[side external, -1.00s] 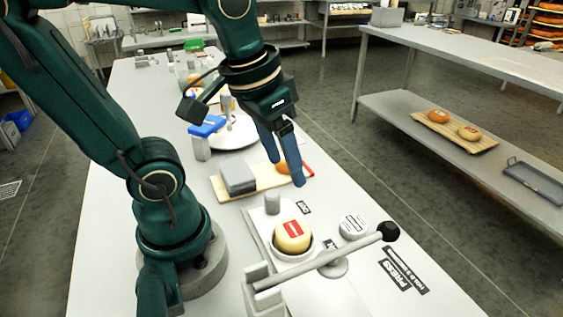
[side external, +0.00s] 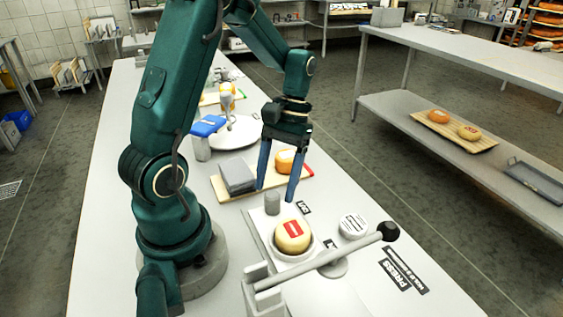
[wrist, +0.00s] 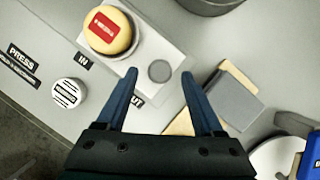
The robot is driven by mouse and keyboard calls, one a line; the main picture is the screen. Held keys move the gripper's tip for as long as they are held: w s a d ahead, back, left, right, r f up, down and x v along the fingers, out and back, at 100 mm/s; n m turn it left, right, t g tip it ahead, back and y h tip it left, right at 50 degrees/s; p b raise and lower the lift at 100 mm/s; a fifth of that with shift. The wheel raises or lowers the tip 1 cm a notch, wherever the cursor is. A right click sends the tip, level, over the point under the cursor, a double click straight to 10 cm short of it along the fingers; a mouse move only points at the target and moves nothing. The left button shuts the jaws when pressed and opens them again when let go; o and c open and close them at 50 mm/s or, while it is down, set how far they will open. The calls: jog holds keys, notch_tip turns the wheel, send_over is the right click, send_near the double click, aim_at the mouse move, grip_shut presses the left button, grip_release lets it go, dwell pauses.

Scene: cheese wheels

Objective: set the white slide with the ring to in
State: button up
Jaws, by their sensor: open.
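The white slide (side external: 255,226) lies on the table in front of the press lever, and also shows in the wrist view (wrist: 180,57). Its ring (side external: 273,252) surrounds the base of a yellow cheese wheel (side external: 292,236) with a red label. A grey upright knob (side external: 272,206) stands on the slide's far end, beside the OUT label (side external: 303,207). The IN label (wrist: 82,61) is nearer the cheese in the wrist view. My gripper (side external: 277,194) is open and points down, with its fingertips just above or around the knob; I cannot tell the exact height.
The press lever (side external: 325,258) with a black ball end crosses in front of the cheese. A white round lid (side external: 352,225) lies to its right. Behind the knob, a wooden board (side external: 222,194) holds a grey block (side external: 237,176) and an orange cheese (side external: 285,160).

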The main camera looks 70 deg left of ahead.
aim_at(273, 192)
jog(key=shift+x, duration=1.7)
grip_shut()
